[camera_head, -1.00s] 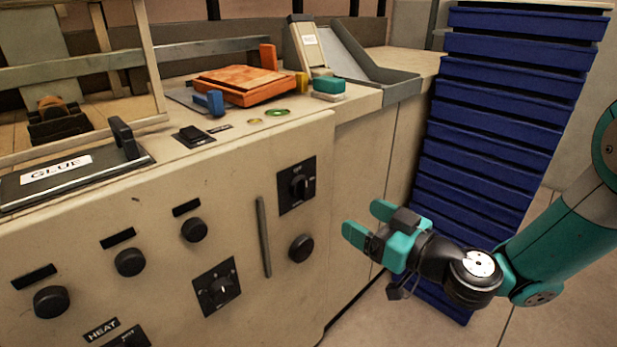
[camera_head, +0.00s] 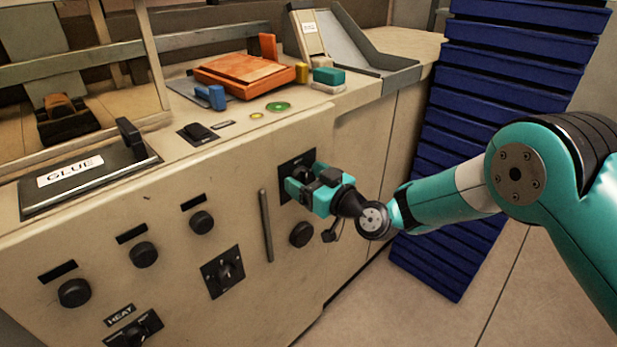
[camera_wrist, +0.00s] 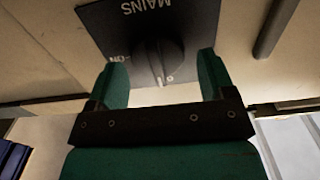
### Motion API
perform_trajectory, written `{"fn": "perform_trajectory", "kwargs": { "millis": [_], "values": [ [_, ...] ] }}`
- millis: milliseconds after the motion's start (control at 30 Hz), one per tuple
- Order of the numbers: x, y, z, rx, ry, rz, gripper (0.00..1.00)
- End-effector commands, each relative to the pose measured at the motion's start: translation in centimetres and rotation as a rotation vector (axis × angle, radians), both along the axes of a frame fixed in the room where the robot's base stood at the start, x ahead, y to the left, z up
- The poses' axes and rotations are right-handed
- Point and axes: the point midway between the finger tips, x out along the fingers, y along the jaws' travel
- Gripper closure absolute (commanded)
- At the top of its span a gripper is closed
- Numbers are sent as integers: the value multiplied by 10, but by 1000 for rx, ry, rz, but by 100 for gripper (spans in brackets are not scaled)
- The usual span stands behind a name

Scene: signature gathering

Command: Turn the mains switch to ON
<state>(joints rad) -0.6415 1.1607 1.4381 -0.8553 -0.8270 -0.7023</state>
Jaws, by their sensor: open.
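The mains switch is a black rotary knob (camera_wrist: 158,57) on a dark square plate (camera_wrist: 135,30) marked MAINS, upside down in the wrist view. The ON mark is at the knob's left. The knob's white pointer line points down in that view, close to a small white mark, away from ON. My gripper (camera_wrist: 160,78) is open, with one teal finger on each side of the knob; I cannot tell whether they touch it. In the head view my gripper (camera_head: 298,186) covers much of the switch plate (camera_head: 296,162) on the machine's front.
Below the switch is a round black knob (camera_head: 301,234), and to its left a grey vertical bar (camera_head: 266,226). Another rotary switch (camera_head: 223,271) is further left. A stack of blue trays (camera_head: 475,150) stands right, behind my arm. The floor in front is free.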

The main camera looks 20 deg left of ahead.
Motion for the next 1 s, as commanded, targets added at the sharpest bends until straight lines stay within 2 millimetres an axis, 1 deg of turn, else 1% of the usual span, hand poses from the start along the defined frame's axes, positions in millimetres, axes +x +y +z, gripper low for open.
{"fn": "perform_trajectory", "kwargs": {
  "millis": [100, 133, 167, 200, 267, 300, 333, 400, 667, 867, 1000],
  "values": [
    [0, 0, 0, 0, 0, 0, 24],
    [0, 0, 0, 0, 0, 0, 29],
    [0, 0, 0, 0, 0, 0, 36],
    [0, 0, 0, 0, 0, 0, 45],
    [0, 0, 0, 0, 0, 0, 59],
    [0, 0, 0, 0, 0, 0, 68],
    [0, 0, 0, 0, 0, 0, 70],
    [0, -3, 0, 0, 1, 0, 71],
    [0, 0, 0, 15, 35, 1, 71],
    [1, 1, -1, 57, 133, 3, 71],
    [2, 0, -1, 101, 239, 4, 71]
  ]
}}
